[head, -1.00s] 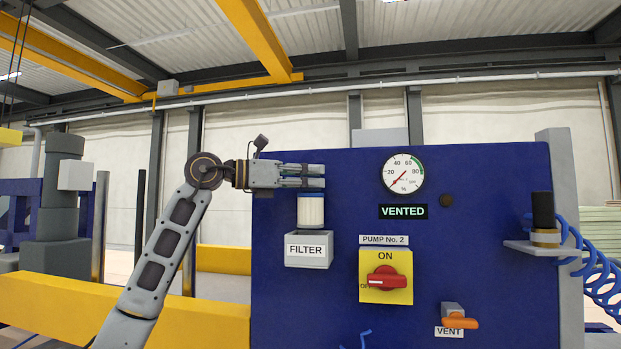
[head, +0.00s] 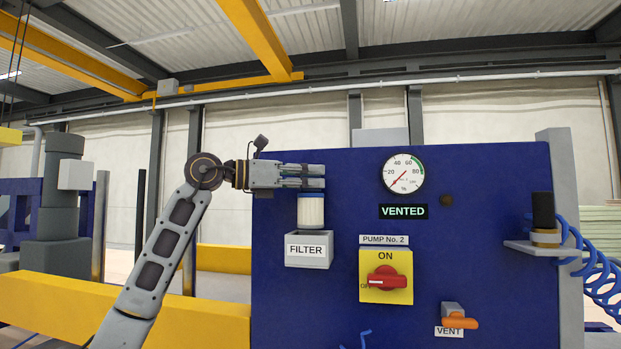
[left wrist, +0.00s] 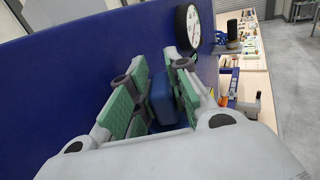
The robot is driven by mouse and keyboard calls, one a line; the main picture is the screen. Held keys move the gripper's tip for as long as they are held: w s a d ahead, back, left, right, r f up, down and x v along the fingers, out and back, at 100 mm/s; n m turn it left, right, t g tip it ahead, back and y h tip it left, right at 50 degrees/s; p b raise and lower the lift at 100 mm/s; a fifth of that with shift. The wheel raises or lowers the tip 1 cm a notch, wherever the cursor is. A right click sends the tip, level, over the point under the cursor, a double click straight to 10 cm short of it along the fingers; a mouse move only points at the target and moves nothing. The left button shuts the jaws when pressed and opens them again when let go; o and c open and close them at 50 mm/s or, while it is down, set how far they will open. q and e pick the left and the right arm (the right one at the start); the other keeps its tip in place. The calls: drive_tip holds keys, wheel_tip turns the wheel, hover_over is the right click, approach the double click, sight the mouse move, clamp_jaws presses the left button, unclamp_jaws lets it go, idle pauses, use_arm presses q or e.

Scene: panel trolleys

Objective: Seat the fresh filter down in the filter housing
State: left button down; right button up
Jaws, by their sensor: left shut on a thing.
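The fresh filter (head: 311,210) is a white pleated cylinder hanging upright below my left gripper (head: 316,176). My left gripper reaches in level from the left and is shut on the filter's blue top, which shows between the green finger pads in the left wrist view (left wrist: 162,98). The filter housing (head: 320,262) is a grey box labelled FILTER on the blue panel. It is directly under the filter. The filter's lower end is at the housing's top opening; I cannot tell whether it has entered. My right gripper is not in view.
The blue panel (head: 300,310) also carries a gauge (head: 403,174) reading low, a VENTED display (head: 403,212), a red pump switch (head: 387,279) and an orange vent lever (head: 460,321). A black cylinder (head: 543,211) stands on a shelf at right.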

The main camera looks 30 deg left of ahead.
sight(309, 209)
use_arm(q)
drive_tip(key=shift+f+b, duration=0.35)
drive_tip(key=shift+f, duration=0.2)
drive_tip(key=shift+f+b, duration=0.35)
drive_tip(key=shift+f, duration=0.1)
drive_tip(key=shift+f+b, duration=0.6)
drive_tip(key=shift+f, duration=0.25)
idle(0.6)
drive_tip(key=shift+f, duration=0.2)
idle(0.9)
drive_tip(key=shift+f+b, duration=1.05)
drive_tip(key=shift+f, duration=0.4)
idle(0.6)
drive_tip(key=c, duration=1.3)
unclamp_jaws()
drive_tip(key=shift+o, duration=0.2)
drive_tip(key=shift+s+a, duration=0.15)
